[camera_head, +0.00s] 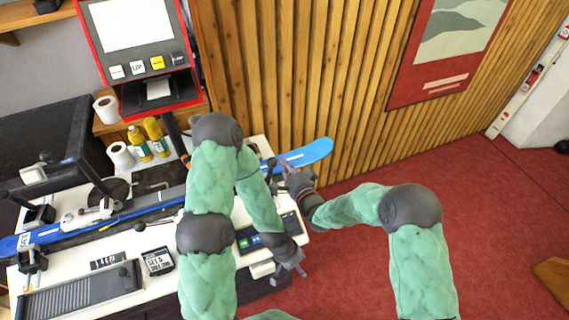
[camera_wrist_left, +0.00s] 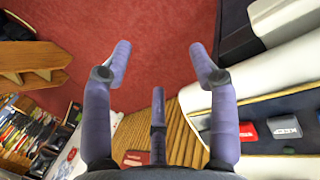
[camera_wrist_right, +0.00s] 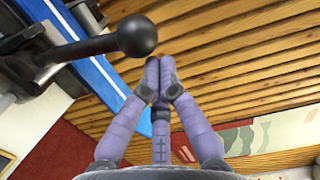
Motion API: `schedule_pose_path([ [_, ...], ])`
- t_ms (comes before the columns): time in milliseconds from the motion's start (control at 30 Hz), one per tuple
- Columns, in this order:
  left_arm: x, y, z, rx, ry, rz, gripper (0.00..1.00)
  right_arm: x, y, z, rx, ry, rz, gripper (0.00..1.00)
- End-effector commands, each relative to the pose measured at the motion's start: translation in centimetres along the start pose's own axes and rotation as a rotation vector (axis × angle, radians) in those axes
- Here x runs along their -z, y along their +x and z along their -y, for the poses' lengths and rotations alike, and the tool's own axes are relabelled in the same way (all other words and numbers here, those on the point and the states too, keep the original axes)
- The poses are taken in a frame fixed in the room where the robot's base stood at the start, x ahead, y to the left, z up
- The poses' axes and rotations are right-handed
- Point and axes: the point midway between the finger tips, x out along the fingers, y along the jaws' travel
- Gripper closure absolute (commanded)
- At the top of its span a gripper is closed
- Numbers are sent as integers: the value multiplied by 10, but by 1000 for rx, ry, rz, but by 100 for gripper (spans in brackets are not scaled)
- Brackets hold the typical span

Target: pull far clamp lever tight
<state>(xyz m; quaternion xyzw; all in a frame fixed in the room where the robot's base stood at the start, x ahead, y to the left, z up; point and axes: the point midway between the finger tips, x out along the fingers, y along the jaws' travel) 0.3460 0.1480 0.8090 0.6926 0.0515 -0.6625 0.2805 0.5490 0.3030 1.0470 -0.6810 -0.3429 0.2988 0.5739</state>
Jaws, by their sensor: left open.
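A black lever with a ball knob (camera_wrist_right: 137,36) shows close up in the right wrist view, beside the blue ski (camera_wrist_right: 98,72). In the head view the same ski (camera_head: 310,152) lies along the bench, and the clamp by its right end is mostly hidden by my arms. My right gripper (camera_head: 287,167) is at the right end of the ski. Its fingertips (camera_wrist_right: 157,68) are together, below and right of the knob, with nothing seen between them. My left gripper (camera_head: 295,274) is at the bench's front right edge, with fingers (camera_wrist_left: 205,60) apart and empty.
The white bench (camera_head: 75,290) holds a black grated tray (camera_head: 85,290), a small labelled box (camera_head: 158,261) and yellow bottles (camera_head: 155,135). A red-framed screen (camera_head: 135,75) stands behind. A slatted wood wall (camera_head: 290,80) is close behind the ski. Red floor (camera_head: 500,220) is clear at right.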

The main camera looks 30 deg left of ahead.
Motion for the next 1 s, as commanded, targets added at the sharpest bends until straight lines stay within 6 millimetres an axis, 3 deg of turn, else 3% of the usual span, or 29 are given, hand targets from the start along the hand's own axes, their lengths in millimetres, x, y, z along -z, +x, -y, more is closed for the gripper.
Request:
schedule_pose_path([
  [33, -19, 7, -4, 1, 57, 26, 41, 0, 0, 0, 0, 0, 0, 100],
  [100, -39, 14, -6, 0, 125, 50, 41, 0, 0, 0, 0, 0, 0, 100],
  [300, -70, 23, -10, -6, 241, 85, 41, 0, 0, 0, 0, -1, 0, 100],
  [467, -76, 31, -8, -7, 262, 92, 41, -8, 1, 3, -2, -49, 1, 100],
  [800, -74, 66, 4, -7, 260, 91, 41, -48, 4, 16, -24, -331, 3, 100],
  [1000, -73, 76, 8, -7, 259, 91, 41, -56, 4, 19, -29, -351, 2, 100],
])
